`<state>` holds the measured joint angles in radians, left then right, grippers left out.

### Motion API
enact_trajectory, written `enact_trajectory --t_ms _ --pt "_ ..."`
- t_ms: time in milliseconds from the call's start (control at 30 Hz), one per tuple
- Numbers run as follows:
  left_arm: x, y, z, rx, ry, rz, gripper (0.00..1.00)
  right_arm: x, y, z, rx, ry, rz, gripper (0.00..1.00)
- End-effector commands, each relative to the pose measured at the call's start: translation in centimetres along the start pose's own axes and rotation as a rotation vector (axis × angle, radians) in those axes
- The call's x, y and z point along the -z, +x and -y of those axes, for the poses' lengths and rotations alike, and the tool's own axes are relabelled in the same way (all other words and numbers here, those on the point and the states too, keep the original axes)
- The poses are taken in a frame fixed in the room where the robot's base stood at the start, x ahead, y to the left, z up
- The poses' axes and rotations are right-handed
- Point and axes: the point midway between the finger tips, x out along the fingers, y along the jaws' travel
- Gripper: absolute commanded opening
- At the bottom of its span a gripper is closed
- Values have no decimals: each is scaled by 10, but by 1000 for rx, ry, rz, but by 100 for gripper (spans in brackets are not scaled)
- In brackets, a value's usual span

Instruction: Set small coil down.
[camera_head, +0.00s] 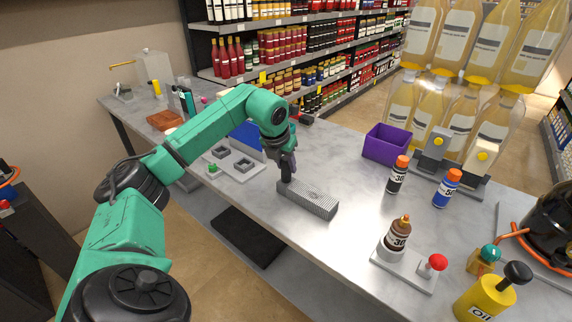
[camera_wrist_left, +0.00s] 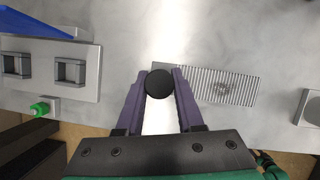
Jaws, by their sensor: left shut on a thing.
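My left gripper (camera_head: 286,166) is shut on a black round piece that appears to be the small coil (camera_wrist_left: 159,84). In the wrist view its round dark top sits between the fingertips. In the head view the fingers and the dark piece (camera_head: 284,189) are at the left end of a grey ribbed block (camera_head: 312,200). In the wrist view the ribbed block (camera_wrist_left: 225,87) lies just right of the fingers. I cannot tell whether the piece touches the block or the table. My right gripper is not in view.
A grey plate (camera_head: 216,155) with square sockets and a green knob (camera_head: 213,168) lies left of the gripper. A purple bin (camera_head: 386,145), several bottles and a yellow oil can (camera_head: 484,300) stand to the right. The table (camera_head: 335,155) is clear beyond the ribbed block.

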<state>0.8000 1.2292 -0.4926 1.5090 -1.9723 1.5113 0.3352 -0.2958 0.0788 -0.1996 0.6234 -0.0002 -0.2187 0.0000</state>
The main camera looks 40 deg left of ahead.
Motion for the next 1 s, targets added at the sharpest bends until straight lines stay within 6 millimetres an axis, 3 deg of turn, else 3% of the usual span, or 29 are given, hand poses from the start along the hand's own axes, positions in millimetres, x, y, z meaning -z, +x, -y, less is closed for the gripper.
enact_trajectory --t_ms 67,100,167,567,1000 --pt "-1 -1 0 1 0 1 0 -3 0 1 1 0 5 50" --pt "0 0 0 0 0 -1 44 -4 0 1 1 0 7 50" --pt "0 0 0 0 0 -1 66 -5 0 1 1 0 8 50" --pt "-1 -8 0 1 0 1 66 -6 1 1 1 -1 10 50" --pt "-1 -112 1 1 0 1 66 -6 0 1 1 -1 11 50"
